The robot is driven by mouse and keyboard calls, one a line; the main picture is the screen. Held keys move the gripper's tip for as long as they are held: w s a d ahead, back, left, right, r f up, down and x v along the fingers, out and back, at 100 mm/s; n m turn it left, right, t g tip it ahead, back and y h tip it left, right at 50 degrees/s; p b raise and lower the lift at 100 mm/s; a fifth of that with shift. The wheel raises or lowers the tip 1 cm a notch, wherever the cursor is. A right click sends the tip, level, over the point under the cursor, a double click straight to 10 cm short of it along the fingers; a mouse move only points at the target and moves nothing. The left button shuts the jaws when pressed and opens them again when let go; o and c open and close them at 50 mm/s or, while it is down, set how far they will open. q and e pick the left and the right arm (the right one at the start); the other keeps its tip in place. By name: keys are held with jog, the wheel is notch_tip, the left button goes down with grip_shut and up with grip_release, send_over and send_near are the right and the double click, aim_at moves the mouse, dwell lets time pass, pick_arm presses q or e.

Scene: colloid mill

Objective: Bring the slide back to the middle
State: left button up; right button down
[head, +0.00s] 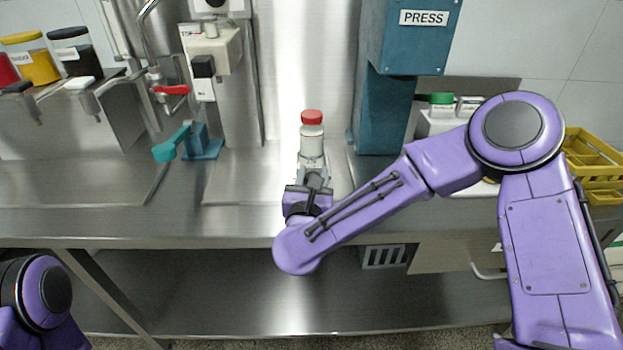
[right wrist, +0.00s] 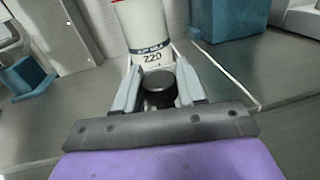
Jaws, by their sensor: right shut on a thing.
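My right gripper (head: 314,176) is low over the front of the steel counter, just in front of a white bottle with a red cap (head: 312,134). In the right wrist view its fingers (right wrist: 158,82) are shut on a short black knob (right wrist: 158,86), one finger on each side. The bottle (right wrist: 150,32), marked 220, stands upright directly behind the knob; whether it touches the fingertips I cannot tell. The slide itself cannot be made out clearly; the gripper hides what lies under the knob. My left gripper is out of view; only part of that arm shows at lower left.
A blue press (head: 390,100) stands right of the bottle. A teal-handled valve (head: 190,146) and a grey post (head: 235,90) stand to the left. Coloured jars (head: 38,62) sit far left, a yellow crate (head: 592,165) far right. Bare counter (head: 240,178) lies left of the bottle.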

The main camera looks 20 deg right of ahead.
dwell(0.3)
jog(key=c, duration=1)
grip_release()
jog(key=shift+c, duration=0.2)
jog(key=shift+s+a, duration=0.1)
jog(key=shift+s, duration=0.05)
jog(key=b+v, duration=0.2)
jog(key=v, duration=0.8)
jog(key=shift+s+a, duration=0.15)
